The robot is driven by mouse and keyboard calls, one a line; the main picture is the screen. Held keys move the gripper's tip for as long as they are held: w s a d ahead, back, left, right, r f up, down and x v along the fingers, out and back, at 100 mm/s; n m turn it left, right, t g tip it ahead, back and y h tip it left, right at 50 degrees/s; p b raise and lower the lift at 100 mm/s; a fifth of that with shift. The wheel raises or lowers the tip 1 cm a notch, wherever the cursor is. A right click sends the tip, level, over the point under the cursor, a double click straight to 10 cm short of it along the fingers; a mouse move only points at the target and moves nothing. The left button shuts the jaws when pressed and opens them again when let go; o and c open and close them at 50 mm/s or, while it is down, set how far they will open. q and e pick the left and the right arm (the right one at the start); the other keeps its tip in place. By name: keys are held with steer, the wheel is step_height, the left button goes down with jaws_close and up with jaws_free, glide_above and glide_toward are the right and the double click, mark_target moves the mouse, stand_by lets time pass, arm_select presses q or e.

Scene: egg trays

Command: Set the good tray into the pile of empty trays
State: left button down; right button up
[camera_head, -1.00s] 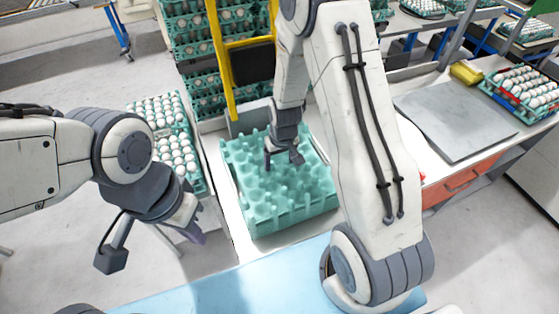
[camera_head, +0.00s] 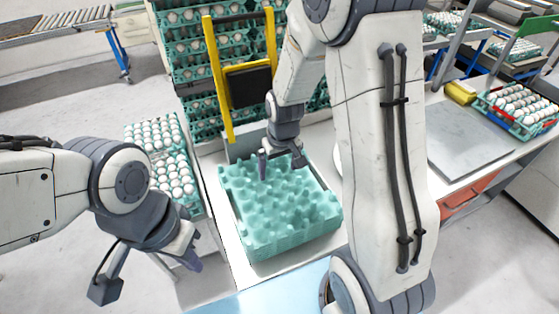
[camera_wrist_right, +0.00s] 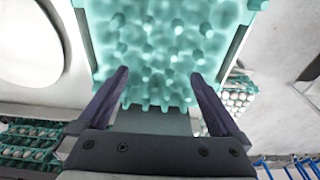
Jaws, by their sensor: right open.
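A pile of empty teal trays (camera_head: 285,243) stands on the light work surface in the middle of the head view. Its knobbed top holds no eggs. I cannot tell the good tray apart from the pile. My right gripper (camera_head: 281,164) is above the far edge of the pile, fingers spread with nothing between them. In the right wrist view, the open right gripper (camera_wrist_right: 158,80) has the pile's knobbed top (camera_wrist_right: 165,30) beyond its fingertips. My left gripper (camera_head: 190,258) hangs left of the pile, apart from it; its finger gap is not clear.
Stacked egg-filled trays (camera_head: 185,70) stand behind, beside a yellow frame (camera_head: 217,80). More egg trays (camera_head: 160,140) stand at the left. At the right are a grey plate (camera_head: 467,140) and a red-edged egg tray (camera_head: 515,105). A blue surface (camera_head: 270,290) lies in front.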

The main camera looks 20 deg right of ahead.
steer(key=s+a+r+n, duration=0.3)
steer(key=s+a+r, duration=0.6)
steer(key=s+a, duration=0.15)
arm_select(q)
steer(key=shift+f, duration=0.25)
arm_select(e)
steer(key=s+a+r+n+g+y, duration=0.1)
steer(key=s+a+r+n, duration=0.1)
steer(key=s, duration=1)
steer(key=shift+a+r+n+g, duration=0.2)
steer(key=shift+a+n+g, duration=0.2)
steer(key=shift+a+n, duration=0.45)
arm_select(q)
steer(key=shift+f, duration=0.1)
arm_select(e)
steer(key=shift+f, duration=0.1)
